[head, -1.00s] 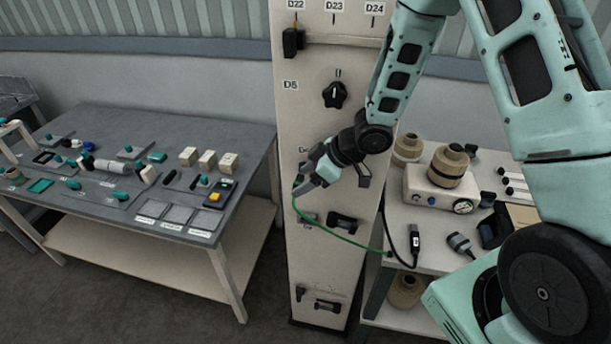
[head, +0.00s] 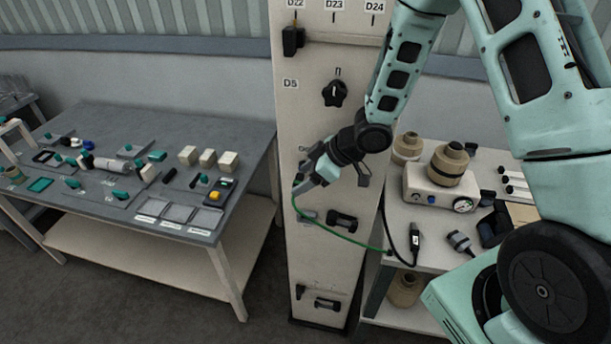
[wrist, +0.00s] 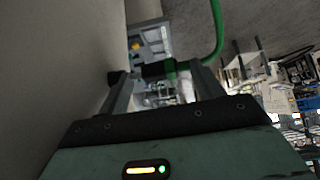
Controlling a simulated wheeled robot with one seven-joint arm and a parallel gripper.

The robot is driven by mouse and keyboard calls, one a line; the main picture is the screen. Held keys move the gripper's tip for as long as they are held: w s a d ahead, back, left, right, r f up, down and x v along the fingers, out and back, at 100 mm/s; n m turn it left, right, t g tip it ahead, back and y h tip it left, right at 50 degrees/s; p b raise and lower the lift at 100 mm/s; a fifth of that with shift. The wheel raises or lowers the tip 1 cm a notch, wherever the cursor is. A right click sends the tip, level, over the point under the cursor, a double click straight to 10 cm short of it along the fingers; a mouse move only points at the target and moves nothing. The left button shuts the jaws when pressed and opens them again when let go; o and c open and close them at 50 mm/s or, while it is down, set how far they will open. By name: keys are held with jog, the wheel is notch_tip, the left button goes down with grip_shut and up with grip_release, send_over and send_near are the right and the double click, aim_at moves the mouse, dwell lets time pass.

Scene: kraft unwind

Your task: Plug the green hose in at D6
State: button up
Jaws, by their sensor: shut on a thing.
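The panel face (wrist: 75,60) is close along the left of the wrist view. The label by my gripper is mostly covered, so I cannot read D6. I cannot tell whether the hose end touches a socket.
A black knob (head: 335,94) is above my gripper near label D5. A black handle (head: 342,221) is just below. The grey workbench (head: 110,215) with small parts stands left. The side table (head: 425,250) at right holds a gauge box (head: 440,188) and cable plugs.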

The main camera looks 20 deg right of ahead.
jog(key=shift+w+d+p, duration=0.25)
jog(key=shift+p, duration=0.1)
dwell(0.4)
jog(key=shift+a, duration=0.1)
jog(key=shift+s+a+b, duration=0.25)
jog(key=shift+s+b, duration=0.05)
jog(key=shift+b, duration=0.1)
jog(key=shift+s+a+b, duration=0.5)
jog(key=shift+s+a, duration=0.15)
jog(key=shift+s, duration=0.25)
jog(key=shift+s+a+b, duration=0.5)
jog(key=shift+s+a, duration=0.1)
jog(key=shift+s, duration=0.3)
